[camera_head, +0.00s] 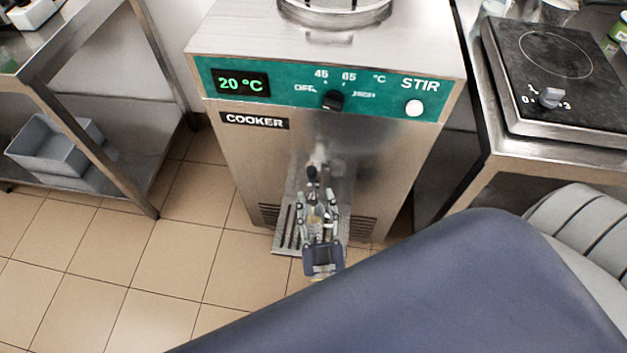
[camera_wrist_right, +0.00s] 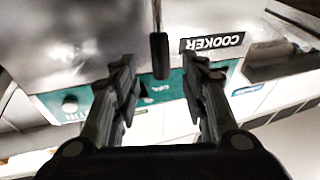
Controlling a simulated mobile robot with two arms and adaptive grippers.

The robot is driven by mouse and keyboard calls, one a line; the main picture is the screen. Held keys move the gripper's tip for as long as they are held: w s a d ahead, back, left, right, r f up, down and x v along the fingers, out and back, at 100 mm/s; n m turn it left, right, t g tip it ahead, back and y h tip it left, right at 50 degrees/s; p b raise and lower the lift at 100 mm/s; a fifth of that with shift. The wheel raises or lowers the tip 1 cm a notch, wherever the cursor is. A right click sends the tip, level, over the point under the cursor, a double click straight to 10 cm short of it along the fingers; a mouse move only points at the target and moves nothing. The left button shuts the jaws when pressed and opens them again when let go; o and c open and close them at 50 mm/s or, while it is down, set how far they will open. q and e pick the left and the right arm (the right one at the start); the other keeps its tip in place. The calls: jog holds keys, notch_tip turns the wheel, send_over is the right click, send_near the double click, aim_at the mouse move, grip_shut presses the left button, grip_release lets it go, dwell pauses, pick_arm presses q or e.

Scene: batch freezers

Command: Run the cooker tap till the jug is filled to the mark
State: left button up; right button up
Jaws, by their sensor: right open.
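The cooker (camera_head: 330,130) is a steel cabinet with a green panel reading 20 °C. Its tap, with a black handle (camera_head: 312,173), comes out of the front above a slotted drip tray (camera_head: 287,232). My right gripper (camera_head: 319,198) is open just in front of and below the handle. In the right wrist view the black handle (camera_wrist_right: 160,55) shows in the gap between the open fingertips (camera_wrist_right: 160,80), touching neither. A small pale, clear form shows between the fingers over the tray; I cannot tell if it is the jug. No mark or fill level can be read. My left gripper is out of view.
A black hotplate (camera_head: 545,60) stands on a steel table at the right. A steel rack at the left holds grey bins (camera_head: 50,145). The panel has a black knob (camera_head: 333,100) and a white STIR button (camera_head: 414,108). Tiled floor at the front left is clear.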

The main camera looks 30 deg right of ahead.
jog(key=shift+v, duration=2.3)
dwell(5.7)
